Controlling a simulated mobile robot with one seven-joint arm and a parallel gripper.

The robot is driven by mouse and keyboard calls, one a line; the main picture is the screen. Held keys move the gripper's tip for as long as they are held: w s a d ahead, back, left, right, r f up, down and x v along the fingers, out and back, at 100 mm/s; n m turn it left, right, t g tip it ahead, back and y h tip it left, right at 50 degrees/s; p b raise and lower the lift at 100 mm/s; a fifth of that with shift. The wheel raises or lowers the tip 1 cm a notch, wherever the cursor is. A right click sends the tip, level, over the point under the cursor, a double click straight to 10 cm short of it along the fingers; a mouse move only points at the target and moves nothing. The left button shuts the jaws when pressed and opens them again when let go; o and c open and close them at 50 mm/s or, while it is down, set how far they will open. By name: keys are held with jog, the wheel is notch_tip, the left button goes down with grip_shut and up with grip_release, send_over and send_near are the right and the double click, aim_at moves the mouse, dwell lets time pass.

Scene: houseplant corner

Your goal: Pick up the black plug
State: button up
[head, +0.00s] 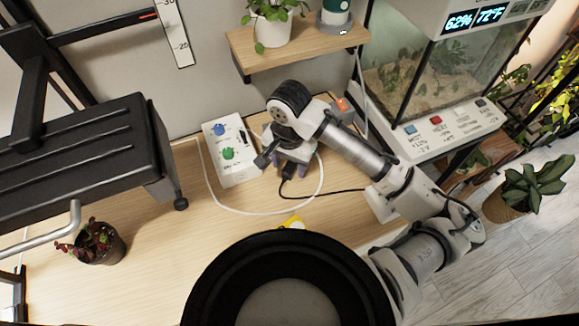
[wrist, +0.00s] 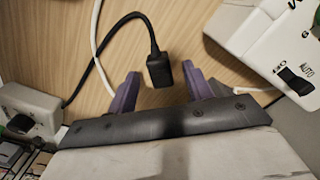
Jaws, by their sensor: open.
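The black plug (wrist: 159,72) shows in the wrist view between my gripper's two purple fingers, nearer the right one. Its black cord runs up from it and curves away to the left. My gripper (wrist: 160,77) is open, with a finger on each side of the plug and no grip on it. How far the plug is below the fingertips is hard to tell. In the head view the plug (head: 289,171) lies over the wooden tabletop just below my gripper (head: 292,163), partly hidden by it.
A white control box (head: 231,150) with blue and green knobs stands just left of my gripper. A white cable (head: 214,187) loops around the plug. A black rack (head: 85,150) and terrarium (head: 430,75) flank the table.

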jog(key=shift+f, duration=0.8)
jog(key=shift+c, duration=0.4)
grip_shut()
jog(key=shift+r, duration=0.2)
